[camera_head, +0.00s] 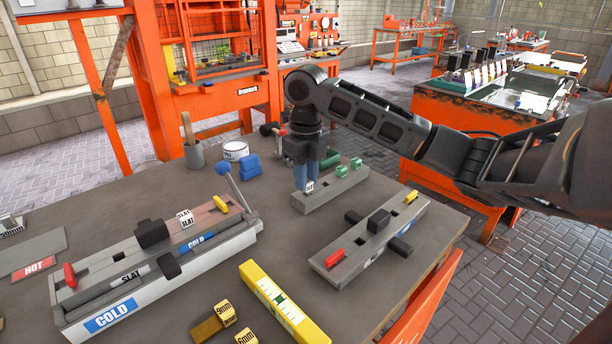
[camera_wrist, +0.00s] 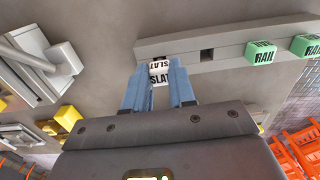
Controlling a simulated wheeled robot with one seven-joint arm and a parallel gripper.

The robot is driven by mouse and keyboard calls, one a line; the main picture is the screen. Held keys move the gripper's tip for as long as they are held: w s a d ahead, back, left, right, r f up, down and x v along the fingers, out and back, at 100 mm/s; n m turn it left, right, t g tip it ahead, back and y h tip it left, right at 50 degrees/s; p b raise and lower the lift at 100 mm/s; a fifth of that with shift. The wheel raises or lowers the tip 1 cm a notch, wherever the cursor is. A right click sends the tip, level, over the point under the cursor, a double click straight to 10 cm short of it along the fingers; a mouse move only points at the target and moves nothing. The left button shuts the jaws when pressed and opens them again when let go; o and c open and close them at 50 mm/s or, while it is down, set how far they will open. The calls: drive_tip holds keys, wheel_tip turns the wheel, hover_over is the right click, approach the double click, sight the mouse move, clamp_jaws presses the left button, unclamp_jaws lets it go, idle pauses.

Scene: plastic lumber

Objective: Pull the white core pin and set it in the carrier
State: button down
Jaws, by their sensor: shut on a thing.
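A white block lettered SLAT, the core pin (camera_wrist: 159,72), is between the blue fingers of my gripper (camera_wrist: 160,88). In the head view the pin (camera_head: 309,186) shows low between the fingertips, at the left end of the grey carrier bar (camera_head: 330,191). My gripper (camera_head: 308,180) points down and is shut on it. The pin's lower part is hidden, so I cannot tell whether it is seated in a hole or just above. Two green RAIL pins (camera_head: 348,167) stand in the carrier's right part. An empty square hole (camera_wrist: 207,55) lies between them and the white pin.
A long mold (camera_head: 160,262) labelled COLD, with another white SLAT block (camera_head: 185,217), stands at left. A second grey mold (camera_head: 370,240) stands right of centre. A yellow level (camera_head: 283,305) and brass gauge blocks (camera_head: 215,322) lie in front. A blue block (camera_head: 249,166) is behind.

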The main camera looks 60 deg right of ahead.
drive_tip(key=shift+f+b, duration=0.5)
drive_tip(key=shift+f, duration=0.15)
drive_tip(key=c, duration=0.9)
unclamp_jaws()
drive_tip(key=shift+o, duration=0.6)
drive_tip(key=o, duration=0.3)
drive_tip(key=shift+r, duration=0.15)
drive_tip(key=shift+r+p, duration=2.3)
drive_tip(key=shift+r, duration=1.1)
